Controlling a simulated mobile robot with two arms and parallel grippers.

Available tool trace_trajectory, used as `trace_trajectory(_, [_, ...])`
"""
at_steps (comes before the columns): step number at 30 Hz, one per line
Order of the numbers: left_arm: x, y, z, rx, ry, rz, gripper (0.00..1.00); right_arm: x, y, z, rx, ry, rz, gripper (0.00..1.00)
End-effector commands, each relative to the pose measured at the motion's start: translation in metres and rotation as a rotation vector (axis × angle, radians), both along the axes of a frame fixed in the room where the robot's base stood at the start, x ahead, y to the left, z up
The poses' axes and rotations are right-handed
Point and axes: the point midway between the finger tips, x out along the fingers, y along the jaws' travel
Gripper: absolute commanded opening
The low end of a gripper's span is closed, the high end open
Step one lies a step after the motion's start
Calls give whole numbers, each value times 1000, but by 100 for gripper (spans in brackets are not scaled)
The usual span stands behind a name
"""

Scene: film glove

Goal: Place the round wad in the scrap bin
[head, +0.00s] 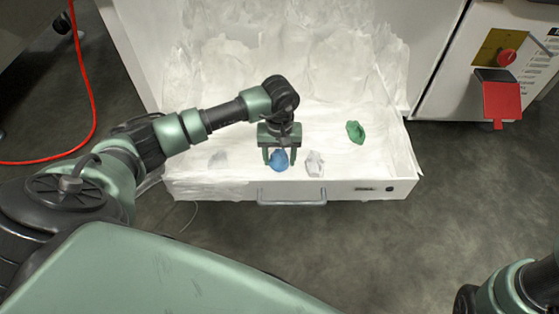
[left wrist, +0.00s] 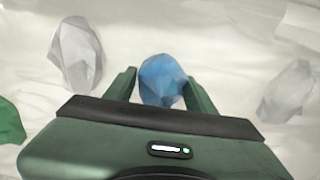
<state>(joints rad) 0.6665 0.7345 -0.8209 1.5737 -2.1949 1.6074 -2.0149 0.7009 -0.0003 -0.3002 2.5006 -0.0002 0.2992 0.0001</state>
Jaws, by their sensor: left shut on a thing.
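A blue round wad (head: 279,161) is between the fingers of my left gripper (head: 280,158), low over the front part of a white open drawer (head: 385,172). In the left wrist view the blue wad (left wrist: 162,80) sits between the two green fingers of my left gripper (left wrist: 160,88), which is shut on it. I cannot tell whether the wad still touches the drawer floor. I cannot tell which thing is the scrap bin. Part of my right arm shows at the bottom right corner; its gripper is out of view.
A pale crumpled piece (head: 315,163) lies just right of the wad, a green one (head: 355,131) farther right, a translucent one (head: 218,158) to the left. The drawer has a front handle (head: 291,198). A cabinet with a red flap (head: 501,101) stands right; floor in front is clear.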

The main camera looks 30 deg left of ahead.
Motion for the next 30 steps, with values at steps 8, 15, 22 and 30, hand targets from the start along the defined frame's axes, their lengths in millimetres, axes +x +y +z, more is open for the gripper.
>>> trace_trajectory(8, [0,0,-2,0,0,0,14,0,0,-2,-1,-1,0,36])
trace_trajectory(15, [0,0,-1,0,0,0,77,0,0,-1,-1,-1,0,36])
trace_trajectory(22, [0,0,3,0,0,0,77,0,0,3,-1,-1,0,36])
trace_trajectory(30, [1,1,55,2,-3,-1,77,11,-1,30,2,30,0,36])
